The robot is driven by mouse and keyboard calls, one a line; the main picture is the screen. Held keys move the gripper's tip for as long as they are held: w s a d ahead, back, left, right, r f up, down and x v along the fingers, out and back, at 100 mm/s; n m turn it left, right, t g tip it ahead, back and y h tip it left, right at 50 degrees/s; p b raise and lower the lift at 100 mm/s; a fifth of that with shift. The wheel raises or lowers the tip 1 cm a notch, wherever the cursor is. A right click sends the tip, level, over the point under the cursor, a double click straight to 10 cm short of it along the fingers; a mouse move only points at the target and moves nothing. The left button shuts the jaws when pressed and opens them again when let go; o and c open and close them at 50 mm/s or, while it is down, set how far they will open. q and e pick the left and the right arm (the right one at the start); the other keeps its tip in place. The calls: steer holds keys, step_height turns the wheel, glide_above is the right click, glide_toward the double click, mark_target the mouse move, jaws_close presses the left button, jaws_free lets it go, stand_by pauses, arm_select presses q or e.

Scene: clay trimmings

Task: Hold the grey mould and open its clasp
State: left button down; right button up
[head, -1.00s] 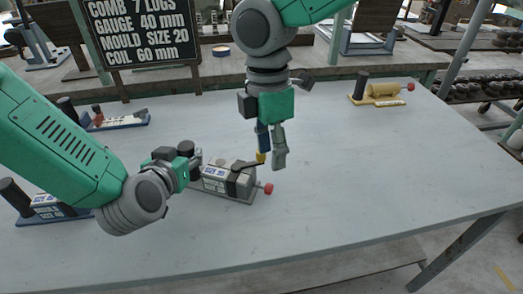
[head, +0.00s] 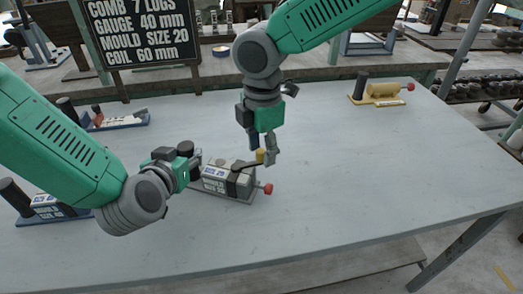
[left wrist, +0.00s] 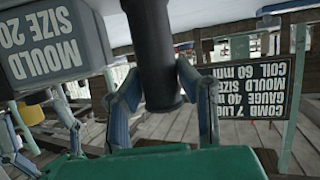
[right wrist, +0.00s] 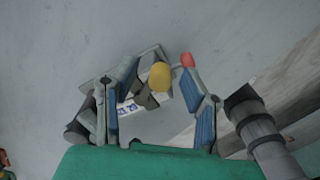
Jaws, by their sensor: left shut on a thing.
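The grey mould (head: 214,187), marked MOULD SIZE 20, lies on the table in the head view. It has a dark upright post at its left end and a red knob (head: 268,188) at its right. My left gripper (head: 192,166) is shut on the dark post (left wrist: 152,50), with a finger on each side in the left wrist view. The clasp (head: 247,166) is a dark lever over the mould, with a yellow tip (right wrist: 160,76). My right gripper (right wrist: 160,82) is open, its fingers on either side of the yellow tip. I cannot tell whether they touch it.
A yellow mould (head: 382,92) stands at the back right. Blue-based moulds stand at the left front (head: 55,212) and left back (head: 118,121). A dark sign (head: 140,35) stands behind the table.

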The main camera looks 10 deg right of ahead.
steer(key=shift+f, duration=0.35)
jaws_close()
